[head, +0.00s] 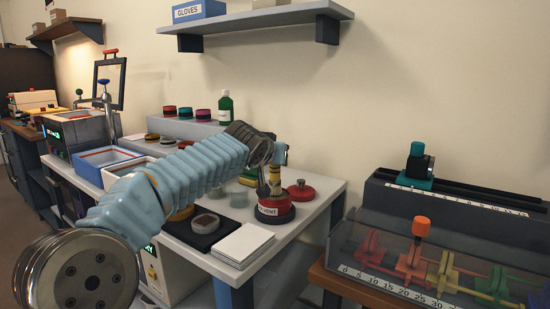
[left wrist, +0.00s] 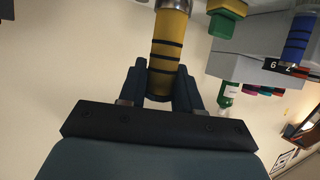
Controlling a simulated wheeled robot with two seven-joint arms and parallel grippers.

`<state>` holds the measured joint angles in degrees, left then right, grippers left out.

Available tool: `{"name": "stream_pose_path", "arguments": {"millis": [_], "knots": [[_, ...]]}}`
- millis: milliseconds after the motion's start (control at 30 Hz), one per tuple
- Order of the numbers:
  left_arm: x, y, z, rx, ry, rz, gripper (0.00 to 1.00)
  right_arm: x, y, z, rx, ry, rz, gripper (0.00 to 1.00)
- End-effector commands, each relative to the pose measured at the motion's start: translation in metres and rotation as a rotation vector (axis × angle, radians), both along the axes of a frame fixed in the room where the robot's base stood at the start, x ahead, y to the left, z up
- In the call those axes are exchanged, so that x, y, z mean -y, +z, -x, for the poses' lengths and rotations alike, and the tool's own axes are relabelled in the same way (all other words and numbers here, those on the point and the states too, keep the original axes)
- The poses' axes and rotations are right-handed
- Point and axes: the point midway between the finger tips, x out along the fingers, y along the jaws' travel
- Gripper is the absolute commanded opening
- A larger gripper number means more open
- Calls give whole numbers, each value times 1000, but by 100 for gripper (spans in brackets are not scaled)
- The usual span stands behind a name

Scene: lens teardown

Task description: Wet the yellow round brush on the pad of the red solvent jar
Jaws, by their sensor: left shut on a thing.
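The red solvent jar (head: 278,214), with a white SOLVENT label, stands near the right end of the white bench. My left gripper (head: 268,172) is above it, with the arm reaching in from the left. It is shut on the yellow round brush (head: 275,176), whose yellow handle with black bands also shows between the fingers in the left wrist view (left wrist: 168,40). The brush is roughly upright, its lower end at the jar's top. Whether its bristles touch the pad cannot be told, as both are hidden. My right gripper is not in view.
A red lid-like disc (head: 301,191) lies just right of the jar. A white stack (head: 243,243) and a black tray (head: 190,235) lie in front. A green bottle (head: 225,107) stands on the rear riser. A clear-covered rack (head: 440,262) is to the right.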

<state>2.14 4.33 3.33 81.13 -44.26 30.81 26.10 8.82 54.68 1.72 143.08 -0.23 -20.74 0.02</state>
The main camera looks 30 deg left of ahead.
Motion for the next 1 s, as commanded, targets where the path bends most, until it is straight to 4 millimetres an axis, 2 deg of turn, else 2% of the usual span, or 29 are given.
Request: {"name": "stream_pose_path", "arguments": {"millis": [1000], "knots": [[0,-8,0,-2,0,0,0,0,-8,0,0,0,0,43]]}}
